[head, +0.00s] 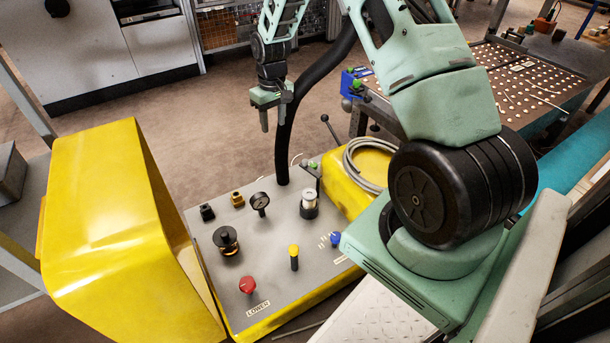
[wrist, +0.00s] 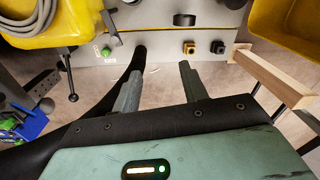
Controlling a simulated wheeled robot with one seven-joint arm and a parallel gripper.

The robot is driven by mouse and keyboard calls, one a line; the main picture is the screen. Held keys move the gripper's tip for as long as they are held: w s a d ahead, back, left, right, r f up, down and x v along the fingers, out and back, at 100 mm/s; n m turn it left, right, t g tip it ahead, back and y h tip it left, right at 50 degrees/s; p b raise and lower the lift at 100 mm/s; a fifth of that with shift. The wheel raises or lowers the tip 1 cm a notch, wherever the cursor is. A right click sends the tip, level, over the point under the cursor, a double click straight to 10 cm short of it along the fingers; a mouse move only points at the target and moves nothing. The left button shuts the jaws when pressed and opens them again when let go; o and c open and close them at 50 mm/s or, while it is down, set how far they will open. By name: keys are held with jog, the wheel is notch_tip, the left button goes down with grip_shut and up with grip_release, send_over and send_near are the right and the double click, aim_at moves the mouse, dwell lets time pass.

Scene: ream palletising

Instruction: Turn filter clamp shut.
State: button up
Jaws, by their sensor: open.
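A grey control panel (head: 275,235) on a yellow base carries several fittings. A silver cylinder (head: 309,204) with a dark base stands on its right part, and a black knob with an amber ring (head: 226,241) stands at its left. No part is marked as the filter clamp, so I cannot tell which it is. My gripper (head: 265,120) is open and empty, up beyond the panel's far edge. Its fingers in the wrist view (wrist: 160,75) have only floor between them.
A yellow cover (head: 110,230) stands left of the panel. A black hose (head: 285,130) rises close beside my gripper. A coiled grey cable (head: 365,165) lies on a yellow box at right. A gauge (head: 260,202), red button (head: 247,285) and yellow knob (head: 293,251) stick up.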

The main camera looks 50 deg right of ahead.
jog(key=m+b, duration=0.1)
jog(key=b, duration=0.4)
send_over(305, 160)
jog(key=shift+h, duration=0.3)
notch_tip(305, 160, down, 14)
jog(key=shift+s+r, duration=0.1)
jog(key=shift+r, duration=0.05)
notch_tip(305, 160, down, 7)
jog(key=b, duration=0.3)
jog(key=shift+a, duration=0.1)
grip_shut()
